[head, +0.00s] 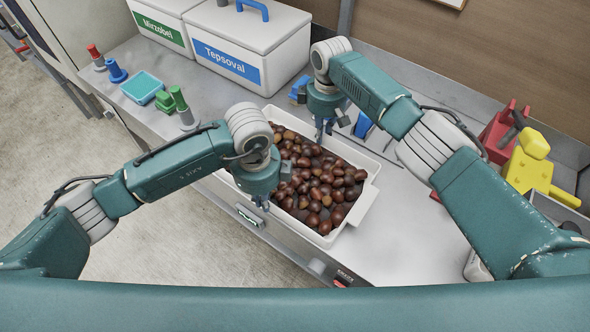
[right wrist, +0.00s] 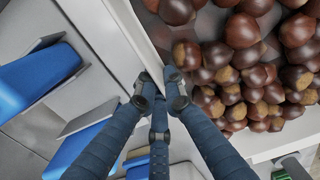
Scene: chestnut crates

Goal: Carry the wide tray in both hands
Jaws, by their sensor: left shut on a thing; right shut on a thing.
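The wide tray (head: 360,207) is white and full of brown chestnuts (head: 318,180). It is on or just above the grey counter; I cannot tell which. My left gripper (head: 262,203) is at the tray's near long side, shut on its rim, with the fingertips partly hidden by the wrist. My right gripper (head: 328,128) is at the far long side, shut on the rim there. In the right wrist view, the fingertips of this gripper (right wrist: 162,92) close on the tray's white wall (right wrist: 145,45), with chestnuts just inside it.
Two white lidded boxes, labelled Mirzobel (head: 158,28) and Tepsoval (head: 240,55), stand at the back left. A teal dish (head: 142,87) and red, blue and green items stand at left. Red (head: 500,130) and yellow (head: 530,165) items are at right.

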